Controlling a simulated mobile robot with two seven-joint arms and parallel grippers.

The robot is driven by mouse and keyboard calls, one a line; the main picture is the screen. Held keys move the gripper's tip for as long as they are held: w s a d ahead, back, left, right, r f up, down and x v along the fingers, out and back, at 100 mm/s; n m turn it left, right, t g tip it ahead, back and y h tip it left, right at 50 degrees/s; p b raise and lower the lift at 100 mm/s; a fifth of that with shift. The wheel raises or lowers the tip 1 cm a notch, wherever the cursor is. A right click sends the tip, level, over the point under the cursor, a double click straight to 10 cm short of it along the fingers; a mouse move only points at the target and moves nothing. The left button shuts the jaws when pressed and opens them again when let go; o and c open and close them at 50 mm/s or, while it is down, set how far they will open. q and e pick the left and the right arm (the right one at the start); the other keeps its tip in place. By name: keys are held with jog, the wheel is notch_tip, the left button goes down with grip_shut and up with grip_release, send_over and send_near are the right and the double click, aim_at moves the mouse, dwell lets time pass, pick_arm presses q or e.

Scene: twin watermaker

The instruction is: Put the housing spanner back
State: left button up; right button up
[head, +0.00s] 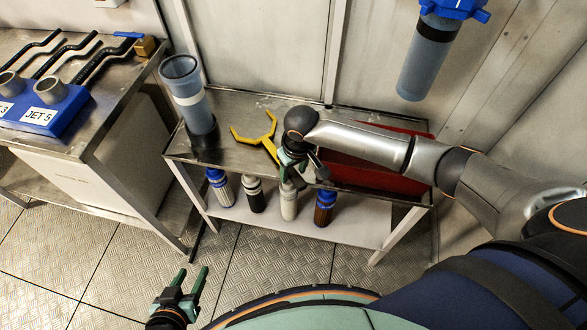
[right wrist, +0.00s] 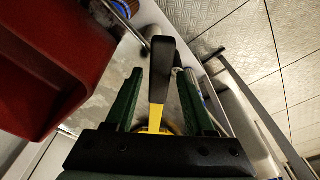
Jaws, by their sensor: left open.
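The housing spanner is yellow with a forked head (head: 258,130) and a black-ended handle (right wrist: 164,60). In the head view its head is over the steel bench top, left of my right gripper (head: 296,172). I cannot tell whether it rests on the bench. In the right wrist view the black handle end shows between the fingertips of my right gripper (right wrist: 162,75), close to the right finger. A narrow gap shows at the left finger, so I cannot tell whether they grip it. My left gripper (head: 191,279) is open and empty, low over the floor.
A clear housing (head: 192,105) stands upright at the bench's left end. A red bin (head: 355,176) is on the right; it also shows in the right wrist view (right wrist: 55,50). Several cartridges stand on the lower shelf (head: 355,227). A blue-capped housing (head: 425,65) hangs above. Hooked tools lie on the left table (head: 110,90).

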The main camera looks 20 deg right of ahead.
jog(key=shift+o, duration=0.4)
jog(key=shift+r, duration=0.15)
jog(key=shift+w+r, duration=0.1)
jog(key=shift+r, duration=0.2)
pick_arm(q)
jog(key=shift+s+a+r+p, duration=0.2)
jog(key=shift+r+p, duration=0.2)
jog(key=shift+p, duration=0.3)
jog(key=shift+s+a+r+p, duration=0.15)
jog(key=shift+r+p, duration=0.2)
jog(key=shift+p, duration=0.35)
pick_arm(e)
notch_tip(320, 180, up, 12)
jog(key=s, duration=0.1)
jog(key=shift+s+d+r, duration=0.15)
jog(key=shift+s, duration=0.25)
